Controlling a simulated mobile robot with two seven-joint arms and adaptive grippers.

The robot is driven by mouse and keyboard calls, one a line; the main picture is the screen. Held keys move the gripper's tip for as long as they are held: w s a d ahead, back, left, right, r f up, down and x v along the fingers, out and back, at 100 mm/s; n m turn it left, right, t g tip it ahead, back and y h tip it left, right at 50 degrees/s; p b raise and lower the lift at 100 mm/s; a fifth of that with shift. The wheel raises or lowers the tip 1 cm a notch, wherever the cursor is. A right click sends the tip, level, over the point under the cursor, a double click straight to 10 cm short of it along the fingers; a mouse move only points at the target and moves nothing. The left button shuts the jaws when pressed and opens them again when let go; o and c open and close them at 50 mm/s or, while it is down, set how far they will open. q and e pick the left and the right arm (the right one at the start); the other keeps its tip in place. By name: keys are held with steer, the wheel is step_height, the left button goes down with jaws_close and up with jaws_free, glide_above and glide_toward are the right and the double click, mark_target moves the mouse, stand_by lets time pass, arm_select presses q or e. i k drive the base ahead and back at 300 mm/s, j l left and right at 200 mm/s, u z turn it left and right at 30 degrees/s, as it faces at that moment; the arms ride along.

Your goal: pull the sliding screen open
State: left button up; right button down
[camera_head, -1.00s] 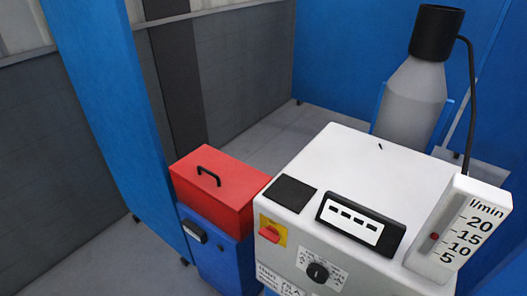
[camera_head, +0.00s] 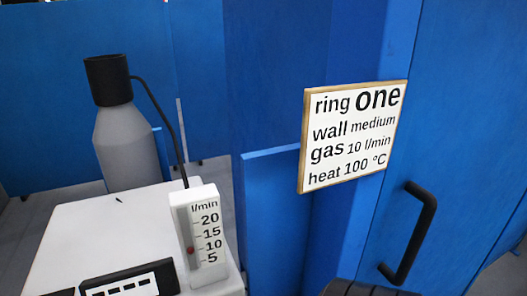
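A blue screen panel (camera_head: 465,110) stands upright at the right of the head view. A black bar handle (camera_head: 421,236) is fixed upright on it, slightly slanted. I take this panel to be the sliding screen. Another blue surface lies just left of it, and I cannot tell whether a gap shows between them. No gripper fingers are visible. A dark rounded part at the bottom edge, below and left of the handle, is probably mine, but too little of it shows to tell. Nothing is seen touching the handle.
A sign (camera_head: 352,137) reads "ring one, wall medium, gas 10 l/min, heat 100 °C". A white machine (camera_head: 95,225) with a flow gauge (camera_head: 207,240) stands at lower left. A grey bottle (camera_head: 127,150) with a black cap and hose stands behind it. A lower blue panel (camera_head: 268,225) stands between machine and screen.

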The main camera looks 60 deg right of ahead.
mark_target(453, 183)
steer(key=z, duration=3.2)
